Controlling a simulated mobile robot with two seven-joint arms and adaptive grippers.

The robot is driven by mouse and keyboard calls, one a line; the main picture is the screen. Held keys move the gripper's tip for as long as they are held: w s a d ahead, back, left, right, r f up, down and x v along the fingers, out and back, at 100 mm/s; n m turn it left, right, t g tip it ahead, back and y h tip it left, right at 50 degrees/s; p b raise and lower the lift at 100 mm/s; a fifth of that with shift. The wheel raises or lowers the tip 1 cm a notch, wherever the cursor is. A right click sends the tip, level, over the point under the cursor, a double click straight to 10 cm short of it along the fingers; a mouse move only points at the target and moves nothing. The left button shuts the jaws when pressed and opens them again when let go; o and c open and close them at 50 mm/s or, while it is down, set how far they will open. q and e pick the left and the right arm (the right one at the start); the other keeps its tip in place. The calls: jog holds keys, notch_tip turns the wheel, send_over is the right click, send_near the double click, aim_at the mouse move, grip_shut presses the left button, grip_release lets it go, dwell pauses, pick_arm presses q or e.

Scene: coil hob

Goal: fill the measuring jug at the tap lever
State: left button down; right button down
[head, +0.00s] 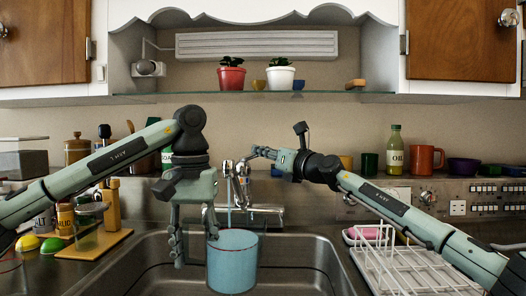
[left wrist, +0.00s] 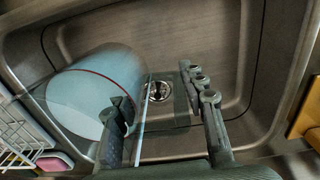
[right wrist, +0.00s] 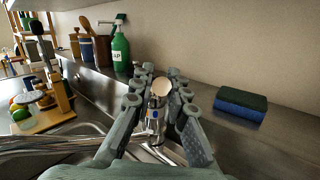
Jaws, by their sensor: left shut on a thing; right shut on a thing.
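The measuring jug (head: 232,265) is in the sink under the tap, looking upright and blue inside to near a thin red line high on its wall. It also shows in the left wrist view (left wrist: 90,85). My left gripper (head: 194,250) is shut on the jug at its left side; the exact grip is partly hidden. The metal tap (head: 240,190) stands behind the jug. My right gripper (head: 257,153) is shut on the tap lever, whose pale round end (right wrist: 159,89) shows between its fingers in the right wrist view.
The steel sink (head: 310,272) surrounds the jug. A green-blue sponge (right wrist: 241,104) lies behind the tap.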

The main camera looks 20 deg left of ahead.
jog(key=c, duration=1.5)
grip_release()
jog(key=shift+d, duration=0.1)
jog(key=shift+s+d+r, duration=0.15)
jog(key=shift+s+d, duration=0.1)
jog(key=shift+d, duration=0.1)
jog(key=v, duration=1.1)
jog(key=shift+s+f, duration=0.1)
jog(key=shift+f, duration=0.1)
